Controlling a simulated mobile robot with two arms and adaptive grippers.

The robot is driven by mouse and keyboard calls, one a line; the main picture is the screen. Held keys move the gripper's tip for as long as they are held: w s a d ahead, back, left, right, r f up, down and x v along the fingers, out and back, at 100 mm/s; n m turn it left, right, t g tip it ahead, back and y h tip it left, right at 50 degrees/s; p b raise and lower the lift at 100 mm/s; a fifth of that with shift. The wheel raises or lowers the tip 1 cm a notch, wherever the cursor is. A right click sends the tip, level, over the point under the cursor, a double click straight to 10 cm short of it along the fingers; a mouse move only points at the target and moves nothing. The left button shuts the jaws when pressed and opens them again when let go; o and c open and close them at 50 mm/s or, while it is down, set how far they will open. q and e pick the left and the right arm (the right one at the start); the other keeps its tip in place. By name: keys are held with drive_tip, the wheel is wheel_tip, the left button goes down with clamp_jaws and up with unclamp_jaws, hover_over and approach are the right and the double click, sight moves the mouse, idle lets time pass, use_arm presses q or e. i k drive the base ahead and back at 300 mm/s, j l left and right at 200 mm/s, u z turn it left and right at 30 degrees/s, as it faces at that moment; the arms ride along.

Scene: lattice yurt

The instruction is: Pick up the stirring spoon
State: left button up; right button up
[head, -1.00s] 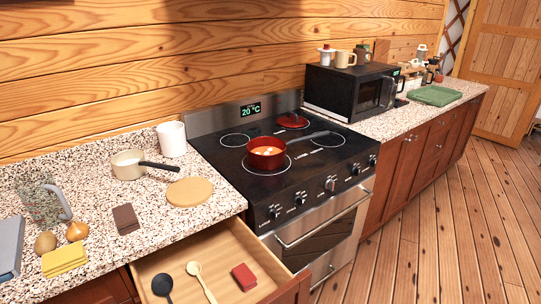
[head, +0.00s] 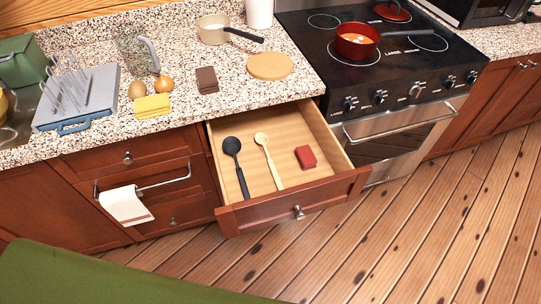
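The open drawer (head: 300,129) below the counter holds two spoons and a small red block. A light wooden spoon (head: 268,158) lies in the middle with its bowl toward the back. A dark spoon or ladle (head: 238,165) lies to its left, also with its bowl toward the back. I cannot tell from looks alone which one is called the stirring spoon. The red block (head: 306,157) lies to the right of the wooden spoon. Neither of my grippers shows in the head view.
The drawer front (head: 290,204) sticks out over the wooden floor (head: 400,230). The stove (head: 385,80) with a red pan (head: 357,41) stands right of it. A towel (head: 126,204) hangs on a rail at left. A green surface (head: 90,275) fills the lower left.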

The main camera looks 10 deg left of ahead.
sight(261, 138)
drive_tip(key=j+z, duration=0.25)
drive_tip(key=k+j+z, duration=0.15)
drive_tip(key=j+z, duration=0.15)
drive_tip(key=k+j+z, duration=0.1)
drive_tip(key=j+z, duration=0.15)
drive_tip(key=j, duration=0.15)
